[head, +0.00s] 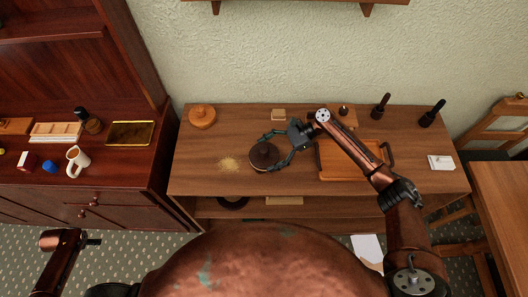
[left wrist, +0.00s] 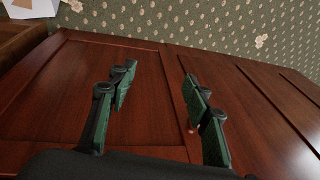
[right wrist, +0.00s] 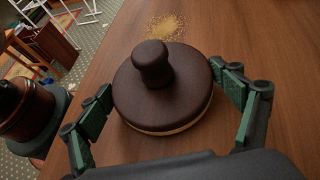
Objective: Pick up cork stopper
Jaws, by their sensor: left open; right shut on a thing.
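The cork stopper appears to be a dark brown round lid with a knob and a pale edge underneath. It is on the wooden desk in the head view (head: 264,157) and large in the right wrist view (right wrist: 152,68). My right gripper (head: 277,150) reaches it from the right, with its green-padded fingers closed on opposite sides of the rim. In the right wrist view the lid appears level, and I cannot tell whether it is clear of the desk. My left gripper (left wrist: 157,85) is open and empty in front of a red-brown wood panel.
Yellowish crumbs (head: 229,164) lie left of the lid. An orange-brown round object (head: 202,116) stands at the back left of the desk. A wooden tray (head: 345,168) lies right, under my right arm. A white mug (head: 77,160) stands on the left cabinet. The desk's front left is bare.

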